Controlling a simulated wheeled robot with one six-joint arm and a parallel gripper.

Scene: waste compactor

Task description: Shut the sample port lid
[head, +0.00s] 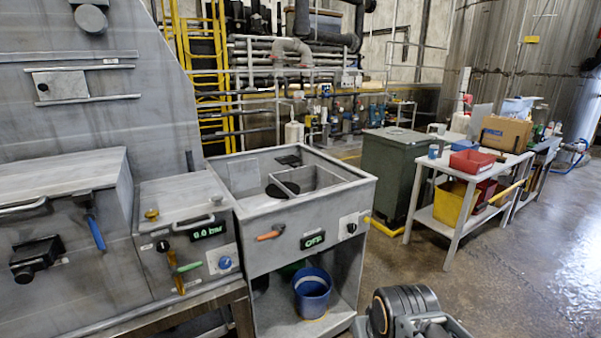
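No part is labelled as the sample port, so I cannot tell for certain which lid is meant. A small grey plate (62,86) sits between two horizontal rails on the tall sloped grey panel at upper left, with a small dark spot near its left side. Lower down, a grey box has a flat top cover (178,198) with a bar handle (193,222) at its front, above a green "0.0 bar" display (208,231); the cover looks down. My gripper is not clearly in view; only a dark, rounded part of my arm shows at the bottom edge.
An open-topped grey basin (300,212) with an orange handle and an "OFF" display stands right of the box, a blue bucket (312,290) beneath it. A black valve (37,258) juts out at left. A white table (466,171) holds bins. Wet floor is clear at right.

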